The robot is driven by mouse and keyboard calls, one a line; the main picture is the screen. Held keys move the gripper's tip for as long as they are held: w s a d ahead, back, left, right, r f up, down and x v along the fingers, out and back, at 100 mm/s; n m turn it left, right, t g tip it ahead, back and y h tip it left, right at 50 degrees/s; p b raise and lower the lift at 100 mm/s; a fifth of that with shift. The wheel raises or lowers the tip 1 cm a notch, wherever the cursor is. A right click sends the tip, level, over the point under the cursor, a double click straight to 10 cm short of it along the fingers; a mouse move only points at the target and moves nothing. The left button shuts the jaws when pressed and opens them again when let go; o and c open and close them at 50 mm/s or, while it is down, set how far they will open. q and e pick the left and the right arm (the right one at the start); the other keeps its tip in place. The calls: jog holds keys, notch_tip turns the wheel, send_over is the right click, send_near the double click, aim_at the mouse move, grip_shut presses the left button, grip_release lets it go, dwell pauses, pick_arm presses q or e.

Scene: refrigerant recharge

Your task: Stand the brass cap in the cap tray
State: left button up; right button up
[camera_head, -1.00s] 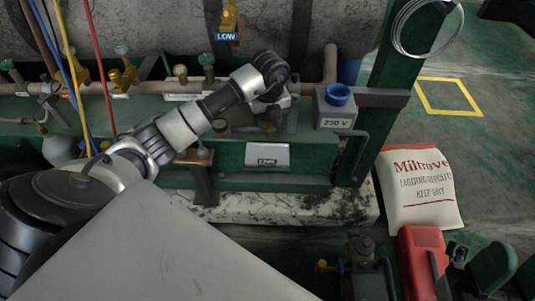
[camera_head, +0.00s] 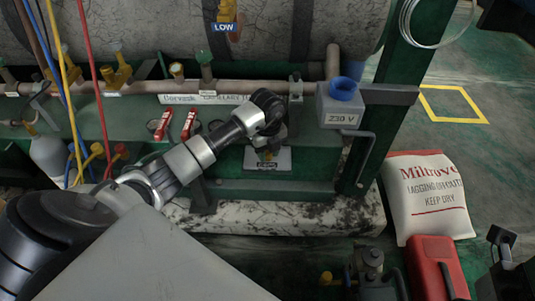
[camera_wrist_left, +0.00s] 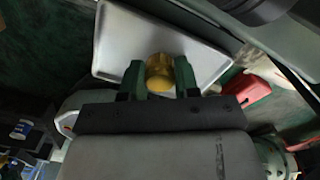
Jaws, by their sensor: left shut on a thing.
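The brass cap (camera_wrist_left: 159,73) is between the green fingertips of my left gripper (camera_wrist_left: 159,80) in the left wrist view. The gripper is shut on it. The cap tray (camera_wrist_left: 125,38), a pale shallow tray with a raised rim, lies beyond the cap in that view. In the head view my left gripper (camera_head: 269,147) points down over the cap tray (camera_head: 284,159), with the tray's label (camera_head: 267,165) below it. The gripper hides part of the tray there. I cannot tell whether the cap touches the tray floor.
A grey box marked 230 V (camera_head: 338,116) with a blue top stands right of my left gripper. A pipe (camera_head: 235,88) runs behind, under the big tank (camera_head: 150,30). Two red-handled tools (camera_head: 188,125) lie left. A white sack (camera_head: 428,195) is on the floor at right.

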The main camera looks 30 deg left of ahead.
pick_arm(q)
jog(key=shift+r, duration=0.1)
jog(key=o, duration=0.5)
jog(key=shift+f, duration=0.2)
jog(key=shift+c, duration=0.2)
jog(key=o, duration=0.5)
jog(key=shift+c, duration=0.2)
